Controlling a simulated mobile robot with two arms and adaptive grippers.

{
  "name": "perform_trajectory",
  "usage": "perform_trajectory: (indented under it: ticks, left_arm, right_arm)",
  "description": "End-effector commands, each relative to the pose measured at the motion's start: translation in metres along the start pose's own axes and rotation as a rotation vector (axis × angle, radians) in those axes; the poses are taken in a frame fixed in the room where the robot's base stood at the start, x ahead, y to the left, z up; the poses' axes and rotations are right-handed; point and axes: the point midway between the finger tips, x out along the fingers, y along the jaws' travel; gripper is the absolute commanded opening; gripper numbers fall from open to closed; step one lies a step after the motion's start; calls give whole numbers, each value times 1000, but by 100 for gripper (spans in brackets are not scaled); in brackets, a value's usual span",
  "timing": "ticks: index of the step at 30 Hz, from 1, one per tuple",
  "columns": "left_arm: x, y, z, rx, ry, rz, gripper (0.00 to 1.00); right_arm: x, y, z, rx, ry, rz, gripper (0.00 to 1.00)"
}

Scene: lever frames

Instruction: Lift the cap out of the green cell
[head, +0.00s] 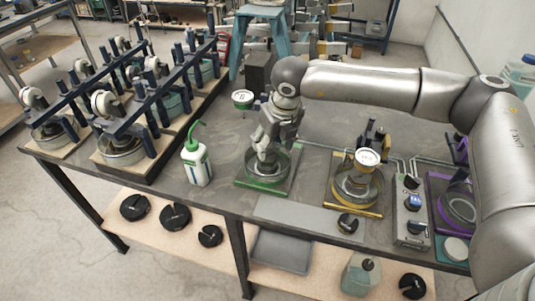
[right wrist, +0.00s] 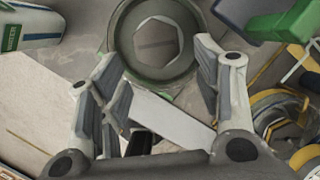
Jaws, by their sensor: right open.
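The green cell (head: 250,180) stands on the bench in the middle of the head view, a clear round dish on a green-edged plate. In the right wrist view the cell's dark green ring (right wrist: 122,45) surrounds a pale hexagonal opening with a grey-brown inside (right wrist: 158,38). I cannot clearly make out the cap; my gripper hides much of the cell in the head view. My right gripper (head: 265,158) points down over the cell. In the right wrist view the right gripper's fingers (right wrist: 157,62) are spread, with nothing between them. My left gripper is not in view.
A yellow cell (head: 352,205) with a white dial and a control box (head: 410,222) stand to the right, then a purple cell (head: 459,207). A green-capped bottle (head: 196,163) is close left. A green-rimmed dial (head: 243,98) is behind. Lever frames (head: 150,95) fill the left.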

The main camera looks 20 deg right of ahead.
Motion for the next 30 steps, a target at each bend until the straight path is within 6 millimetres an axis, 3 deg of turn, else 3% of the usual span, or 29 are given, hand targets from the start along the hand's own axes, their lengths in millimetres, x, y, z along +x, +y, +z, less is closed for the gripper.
perform_trajectory:
  ticks: [4,12,21,30]
  left_arm:
    - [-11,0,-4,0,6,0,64]
    - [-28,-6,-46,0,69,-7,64]
    - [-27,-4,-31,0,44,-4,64]
    - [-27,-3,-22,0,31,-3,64]
  right_arm:
    - [11,2,1,-1,4,0,59]
    - [48,4,2,-1,2,1,59]
    - [54,4,2,0,0,2,58]
    - [53,4,2,0,0,2,19]
